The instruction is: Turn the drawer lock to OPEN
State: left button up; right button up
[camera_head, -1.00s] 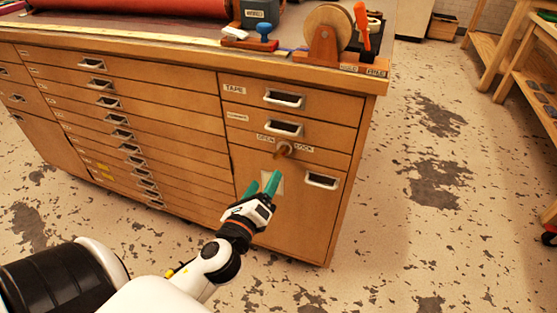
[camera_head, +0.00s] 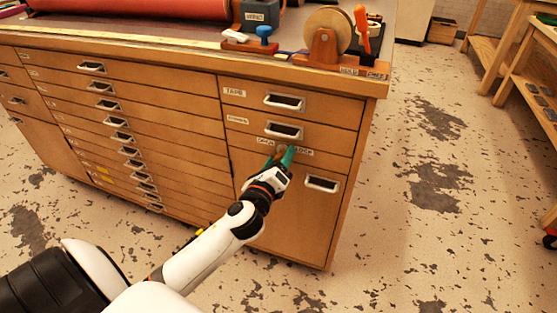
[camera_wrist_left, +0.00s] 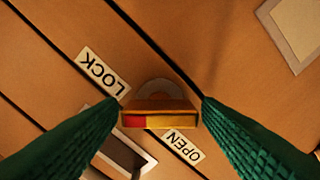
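The lock knob (camera_wrist_left: 160,112) shows in the left wrist view as a small wooden bar with a red and yellow edge on a round grey plate. The LOCK label (camera_wrist_left: 104,72) is on one side of it and the OPEN label (camera_wrist_left: 183,146) on the other. My left gripper (camera_head: 279,157) is open at the drawer front, with its green fingers on either side of the knob. In the wrist view a gap shows on both sides between fingers and knob. In the head view the fingers largely hide the knob. My right gripper is not in view.
The wooden cabinet (camera_head: 290,215) has drawers with metal handles. One handle (camera_head: 284,131) is just above the knob and another (camera_head: 322,183) just right of the gripper. A tape dispenser (camera_head: 325,45) stands on top.

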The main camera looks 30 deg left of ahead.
pick_arm(q)
jog(key=c, duration=0.8)
